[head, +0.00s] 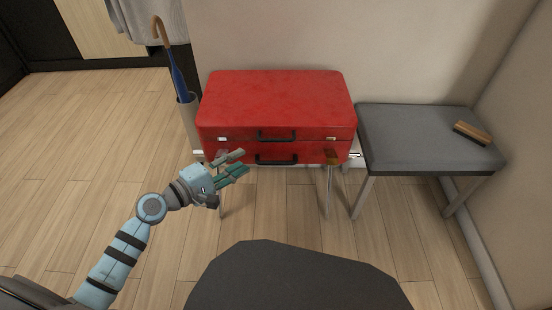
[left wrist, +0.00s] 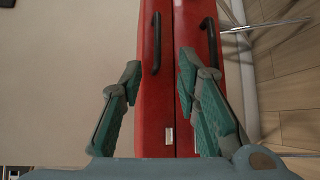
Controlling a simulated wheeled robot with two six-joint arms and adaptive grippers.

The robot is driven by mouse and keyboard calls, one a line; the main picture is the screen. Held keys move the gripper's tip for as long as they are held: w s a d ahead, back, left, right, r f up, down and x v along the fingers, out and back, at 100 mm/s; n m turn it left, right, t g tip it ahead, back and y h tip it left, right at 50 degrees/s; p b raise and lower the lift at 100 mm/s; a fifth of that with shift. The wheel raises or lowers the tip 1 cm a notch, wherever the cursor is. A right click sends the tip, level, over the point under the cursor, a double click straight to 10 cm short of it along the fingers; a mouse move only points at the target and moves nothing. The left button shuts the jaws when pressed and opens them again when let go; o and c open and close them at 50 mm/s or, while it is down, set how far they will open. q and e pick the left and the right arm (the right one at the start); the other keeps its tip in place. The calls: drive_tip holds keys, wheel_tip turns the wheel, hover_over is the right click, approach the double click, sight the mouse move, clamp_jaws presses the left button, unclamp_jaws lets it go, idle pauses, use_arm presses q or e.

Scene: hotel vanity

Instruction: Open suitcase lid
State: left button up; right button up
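A red suitcase (head: 278,95) lies flat against the wall with its lid down. Its front has two black handles, one on the lid (head: 276,136) and one on the lower half (head: 277,160), and small metal latches. My left gripper (head: 243,161) is in front of the suitcase's left part, fingers apart and empty. In the left wrist view the open fingers (left wrist: 160,70) point at the suitcase front (left wrist: 150,105), with the seam between them. The upper handle (left wrist: 156,45) and lower handle (left wrist: 211,42) show beyond the fingertips. My right gripper is not in view.
Thin metal legs (head: 329,190) stand below the suitcase. A grey cushioned bench (head: 415,140) with a wooden brush (head: 472,133) is close on the right. A blue umbrella (head: 178,75) stands in a holder (head: 189,118) on the left. The wooden floor in front is clear.

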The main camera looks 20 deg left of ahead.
sight(273, 141)
use_arm(q)
drive_tip(key=b+x, duration=0.1)
drive_tip(key=x, duration=0.6)
drive_tip(key=b+x, duration=0.2)
drive_tip(key=x, duration=0.5)
drive_tip(key=shift+r, duration=0.2)
clamp_jaws()
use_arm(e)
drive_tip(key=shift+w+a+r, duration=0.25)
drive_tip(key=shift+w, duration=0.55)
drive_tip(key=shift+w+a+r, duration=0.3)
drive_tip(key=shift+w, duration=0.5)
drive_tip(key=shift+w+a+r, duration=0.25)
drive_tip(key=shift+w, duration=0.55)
